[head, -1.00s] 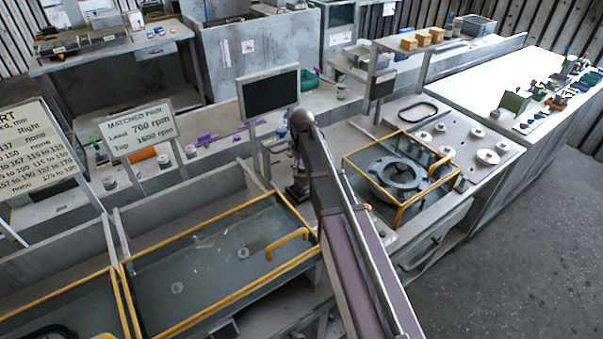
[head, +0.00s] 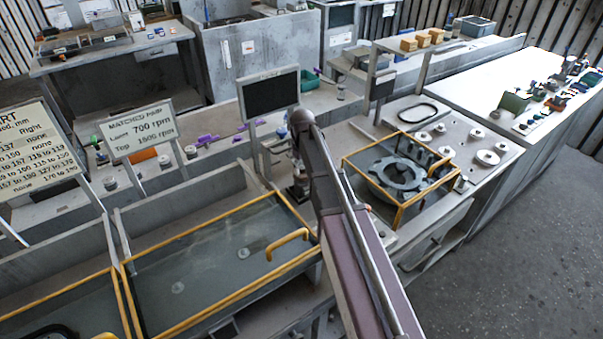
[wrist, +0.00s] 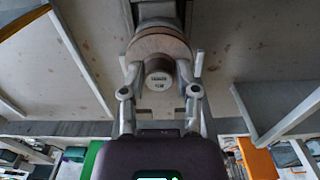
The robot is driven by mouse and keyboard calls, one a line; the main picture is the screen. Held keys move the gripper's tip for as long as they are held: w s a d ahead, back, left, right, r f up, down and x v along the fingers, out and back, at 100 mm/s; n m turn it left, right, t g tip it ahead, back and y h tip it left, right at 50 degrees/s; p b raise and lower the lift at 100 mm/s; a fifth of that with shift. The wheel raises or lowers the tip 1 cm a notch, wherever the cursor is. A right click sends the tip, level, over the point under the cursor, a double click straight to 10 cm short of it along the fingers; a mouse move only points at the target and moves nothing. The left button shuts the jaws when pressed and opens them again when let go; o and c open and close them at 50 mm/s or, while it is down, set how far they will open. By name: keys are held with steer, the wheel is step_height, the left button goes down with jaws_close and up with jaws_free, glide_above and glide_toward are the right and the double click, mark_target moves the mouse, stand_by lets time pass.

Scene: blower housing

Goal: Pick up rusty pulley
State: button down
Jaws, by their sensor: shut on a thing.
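The rusty pulley (wrist: 158,48) is a brownish round part with a paler stepped hub, seen between the fingers in the wrist view. My gripper (wrist: 159,72) is shut on it, one finger on each side. A small stamped mark shows on the hub's end face. In the head view my arm reaches to the bench between the glass-topped guard and the yellow-framed cage, and my gripper (head: 298,190) shows small and dark at its end. The pulley cannot be made out there. I cannot tell whether it is clear of the surface beyond it.
A yellow-framed glass guard (head: 215,265) with a handle lies left of my arm. A yellow-framed cage (head: 400,170) around a bladed wheel stands to the right. A dark screen (head: 270,94) on a post rises behind my gripper. Signs (head: 138,132) stand at left.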

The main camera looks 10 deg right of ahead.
steer(key=shift+w+r+p, duration=0.15)
steer(key=shift+r+p, duration=0.1)
steer(key=shift+p, duration=0.05)
steer(key=shift+r+p, duration=1.05)
steer(key=shift+r+p, duration=2.5)
steer(key=s+r+p, duration=0.2)
steer(key=s, duration=0.7)
steer(key=shift+f, duration=0.1)
